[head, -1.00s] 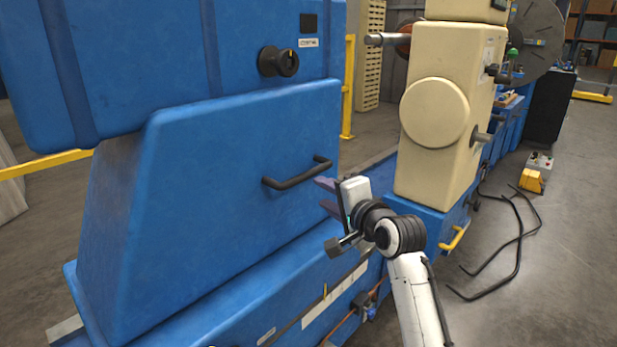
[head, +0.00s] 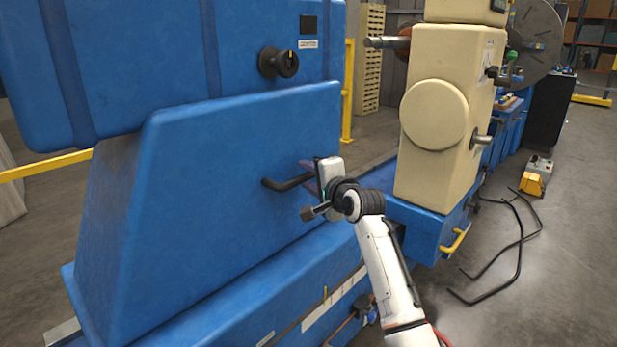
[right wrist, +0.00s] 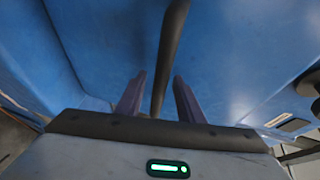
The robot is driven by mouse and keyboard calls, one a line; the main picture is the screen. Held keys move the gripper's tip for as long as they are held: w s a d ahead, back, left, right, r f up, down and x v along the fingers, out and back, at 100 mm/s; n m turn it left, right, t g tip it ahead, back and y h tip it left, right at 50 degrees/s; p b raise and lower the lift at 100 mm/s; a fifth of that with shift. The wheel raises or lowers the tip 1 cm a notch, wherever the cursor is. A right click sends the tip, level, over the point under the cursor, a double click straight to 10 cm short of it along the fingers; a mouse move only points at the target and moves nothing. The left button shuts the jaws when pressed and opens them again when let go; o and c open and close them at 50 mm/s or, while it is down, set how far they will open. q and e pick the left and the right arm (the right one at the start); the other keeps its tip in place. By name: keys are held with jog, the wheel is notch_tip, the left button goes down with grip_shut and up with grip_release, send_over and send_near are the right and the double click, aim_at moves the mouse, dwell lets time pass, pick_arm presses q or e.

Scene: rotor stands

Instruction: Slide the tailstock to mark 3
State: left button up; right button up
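The large blue housing (head: 220,180), which I take for the tailstock, stands on a blue bed (head: 240,310). A black bar handle (head: 287,183) is on its face. A white scale strip (head: 335,304) and a small yellow pointer (head: 325,294) show low on the bed; the mark numbers are too small to read. My right gripper (head: 309,176) is at the handle's right end. In the right wrist view, the handle bar (right wrist: 170,55) runs between its two spread fingers (right wrist: 158,92), with a gap on each side. My left gripper is not in view.
A cream stand (head: 445,120) with a round disc and metal shafts rises to the right of my right arm. A yellow handle (head: 455,241) sticks out below it. Bent black bars (head: 515,250) lie on the open floor at right.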

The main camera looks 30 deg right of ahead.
jog(key=shift+c, duration=0.4)
grip_shut()
